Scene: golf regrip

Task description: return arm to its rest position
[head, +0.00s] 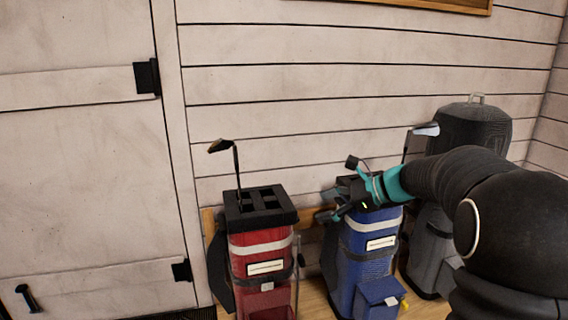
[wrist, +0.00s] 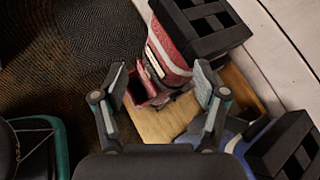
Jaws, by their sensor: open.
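My gripper (head: 345,198) is in front of the top of the blue golf bag (head: 368,250) in the head view. In the wrist view my gripper (wrist: 165,88) has its two fingers spread wide with nothing between them. My dark arm reaches in from the right and hides part of the grey golf bag (head: 432,250). The red golf bag (head: 262,262) stands upright to the left, with one golf club (head: 237,165) in its divided black top. The red bag also shows in the wrist view (wrist: 172,52), beyond the fingers.
A pale plank wall (head: 300,90) runs behind the bags. A large pale door (head: 80,160) with black fittings is at left. A dark textured mat (wrist: 75,50) and wooden floor (wrist: 160,125) show in the wrist view. A black lidded bag or bin (head: 472,125) stands at right.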

